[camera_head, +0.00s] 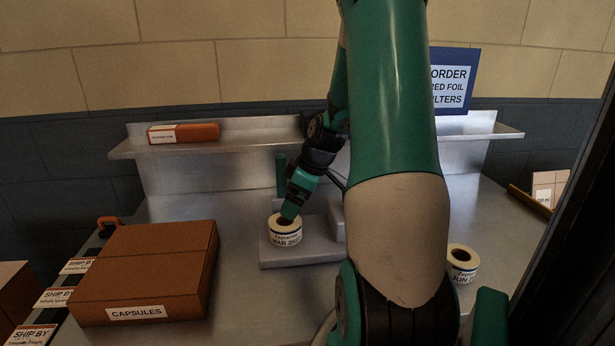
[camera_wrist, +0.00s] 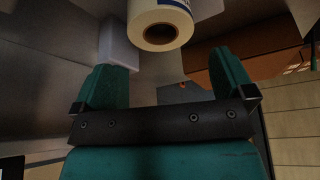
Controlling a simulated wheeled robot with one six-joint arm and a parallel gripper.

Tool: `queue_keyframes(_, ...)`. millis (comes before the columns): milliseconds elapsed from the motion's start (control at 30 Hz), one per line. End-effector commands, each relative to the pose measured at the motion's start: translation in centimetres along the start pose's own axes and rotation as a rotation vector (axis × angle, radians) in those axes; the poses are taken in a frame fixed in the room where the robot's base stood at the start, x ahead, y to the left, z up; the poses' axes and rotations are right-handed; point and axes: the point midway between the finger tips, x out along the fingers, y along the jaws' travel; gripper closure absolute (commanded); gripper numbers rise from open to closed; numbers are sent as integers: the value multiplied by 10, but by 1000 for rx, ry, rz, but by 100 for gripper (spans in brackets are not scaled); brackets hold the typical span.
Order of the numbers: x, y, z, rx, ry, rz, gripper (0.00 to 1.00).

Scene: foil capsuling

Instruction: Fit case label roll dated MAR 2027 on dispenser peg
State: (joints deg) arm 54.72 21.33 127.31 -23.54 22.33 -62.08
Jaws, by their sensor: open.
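A white label roll (camera_head: 285,237) with a cream top and "MAR 202" readable, its last digit unclear, stands upright on the grey dispenser base (camera_head: 310,252). In the wrist view the roll (camera_wrist: 160,25) shows its end face and dark core hole; I cannot tell whether a peg is inside. My gripper (camera_head: 287,199) is over the roll in the head view. In the wrist view my gripper (camera_wrist: 168,76) has its green fingers wide apart and nothing between them, with the roll beyond the tips. A second roll (camera_head: 462,262), marked "JUN", stands at the right, partly hidden by my arm.
A brown capsules box (camera_head: 150,265) fills the left of the steel table. "SHIP BY" cards (camera_head: 54,297) lie along the left edge. A back shelf (camera_head: 235,143) carries an orange carton (camera_head: 184,132). A blue order sign (camera_head: 452,80) is behind my arm.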

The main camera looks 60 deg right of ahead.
Motion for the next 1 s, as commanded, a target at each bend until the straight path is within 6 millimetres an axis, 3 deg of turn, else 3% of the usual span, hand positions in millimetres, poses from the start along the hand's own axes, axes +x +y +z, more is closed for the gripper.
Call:
queue_keyframes(200,-50,0,0,1,0,2,0)
queue_keyframes(400,-73,-1,1,1,-2,-5,0)
queue_keyframes(1000,-78,-2,0,1,-3,-8,0)
